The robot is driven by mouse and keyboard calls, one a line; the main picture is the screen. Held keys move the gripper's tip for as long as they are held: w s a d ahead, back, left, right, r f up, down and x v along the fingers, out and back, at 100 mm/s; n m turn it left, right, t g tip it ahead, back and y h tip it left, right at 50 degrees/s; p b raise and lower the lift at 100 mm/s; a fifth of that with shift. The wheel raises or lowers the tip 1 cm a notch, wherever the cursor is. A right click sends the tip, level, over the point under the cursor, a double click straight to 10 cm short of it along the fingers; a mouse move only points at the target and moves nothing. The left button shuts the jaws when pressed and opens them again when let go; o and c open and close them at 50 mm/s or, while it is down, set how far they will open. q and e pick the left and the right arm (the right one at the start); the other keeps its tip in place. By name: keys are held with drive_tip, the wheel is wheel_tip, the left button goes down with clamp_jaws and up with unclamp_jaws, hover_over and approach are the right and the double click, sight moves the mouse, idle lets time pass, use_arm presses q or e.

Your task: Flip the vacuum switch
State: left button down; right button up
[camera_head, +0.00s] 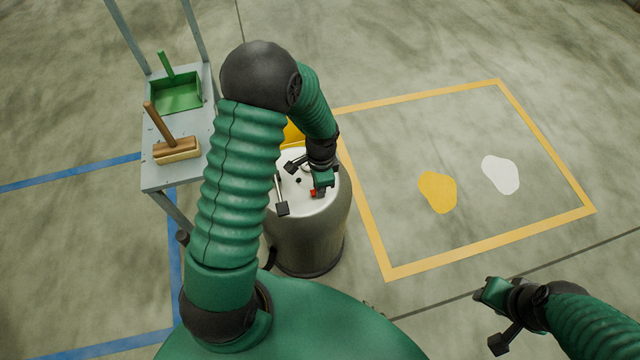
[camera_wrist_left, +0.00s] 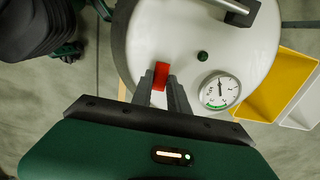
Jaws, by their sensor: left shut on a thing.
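The vacuum (camera_head: 305,235) is a dark cylinder with a white lid that stands on the floor, partly hidden behind my left arm. Its red switch (camera_wrist_left: 161,76) sits on the white lid, and a small bit of red also shows in the head view. My left gripper (camera_wrist_left: 162,88) is at the lid with its two fingers shut on the red switch. My right gripper (camera_head: 484,292) is out over the floor at the lower right, away from the vacuum; its fingers are too small to judge.
A grey stand (camera_head: 168,130) holds a green dustpan (camera_head: 176,92) and a brush (camera_head: 176,150). Yellow and white patches lie inside a yellow floor outline (camera_head: 437,191).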

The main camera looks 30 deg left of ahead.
use_arm(q)
drive_tip(key=c, duration=1.3)
unclamp_jaws()
drive_tip(key=r+p, duration=0.1)
drive_tip(key=r, duration=0.4)
drive_tip(key=r+p, duration=0.2)
drive_tip(key=r, duration=0.4)
drive_tip(key=r+p, duration=0.2)
drive_tip(key=r, duration=0.3)
drive_tip(key=shift+w+d+r, duration=0.1)
drive_tip(key=shift+w+r, duration=0.15)
drive_tip(key=shift+r, duration=0.15)
drive_tip(key=s+d+r+n+t, duration=0.2)
drive_tip(key=s+d+n+t, duration=0.1)
drive_tip(key=s+d+n, duration=0.5)
drive_tip(key=p+v, duration=0.5)
drive_tip(key=w+p+v, duration=0.1)
drive_tip(key=p+v, duration=0.4)
drive_tip(key=w+p+v, duration=0.1)
drive_tip(key=p+v, duration=0.3)
drive_tip(key=p, duration=0.1)
drive_tip(key=shift+a+r, duration=0.15)
drive_tip(key=shift+r, duration=0.5)
